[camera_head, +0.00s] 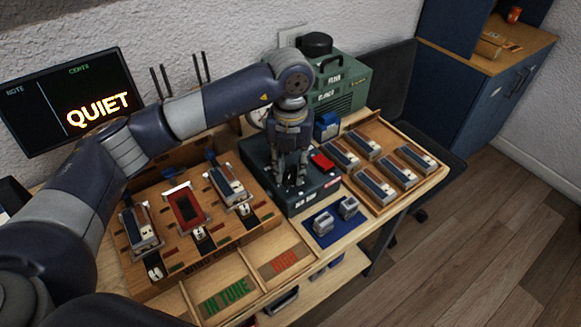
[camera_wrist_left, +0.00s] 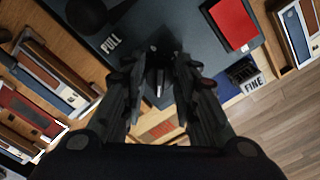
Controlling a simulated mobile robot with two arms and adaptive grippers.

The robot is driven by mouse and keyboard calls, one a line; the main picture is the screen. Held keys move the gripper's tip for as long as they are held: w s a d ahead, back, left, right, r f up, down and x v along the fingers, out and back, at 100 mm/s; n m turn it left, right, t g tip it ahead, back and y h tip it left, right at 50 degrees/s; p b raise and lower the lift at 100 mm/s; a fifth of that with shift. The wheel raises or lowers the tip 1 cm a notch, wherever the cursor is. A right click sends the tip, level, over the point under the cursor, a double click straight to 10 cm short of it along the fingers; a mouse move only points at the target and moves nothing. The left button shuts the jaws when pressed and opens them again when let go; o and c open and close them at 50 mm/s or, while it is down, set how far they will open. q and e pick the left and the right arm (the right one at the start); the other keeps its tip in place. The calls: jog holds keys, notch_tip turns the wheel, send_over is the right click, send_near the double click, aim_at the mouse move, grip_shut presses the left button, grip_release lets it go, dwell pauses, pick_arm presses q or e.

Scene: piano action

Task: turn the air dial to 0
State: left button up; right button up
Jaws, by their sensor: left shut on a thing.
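My left gripper (camera_head: 291,180) reaches straight down onto the top of a dark box (camera_head: 312,199) in the middle of the table. In the left wrist view its two fingers (camera_wrist_left: 154,66) are shut on a small dark knob with a pale line (camera_wrist_left: 159,88), which looks like the air dial. The fingers cover most of the dial, and I cannot read its setting. My right gripper is not in view.
A red block (camera_head: 322,161) sits on the box. A wooden tray (camera_head: 440,172) with several metal pieces stands at right, a blue mat (camera_head: 318,238) in front. A wooden rack (camera_head: 160,207) is at left. A green machine (camera_head: 345,82) and a "QUIET" screen (camera_head: 75,90) stand behind.

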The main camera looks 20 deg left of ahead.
aim_at(291, 170)
pick_arm(q)
jog(key=shift+w+r, duration=0.1)
jog(key=shift+r, duration=0.05)
jog(key=o, duration=1)
notch_tip(291, 170, up, 12)
dwell(0.4)
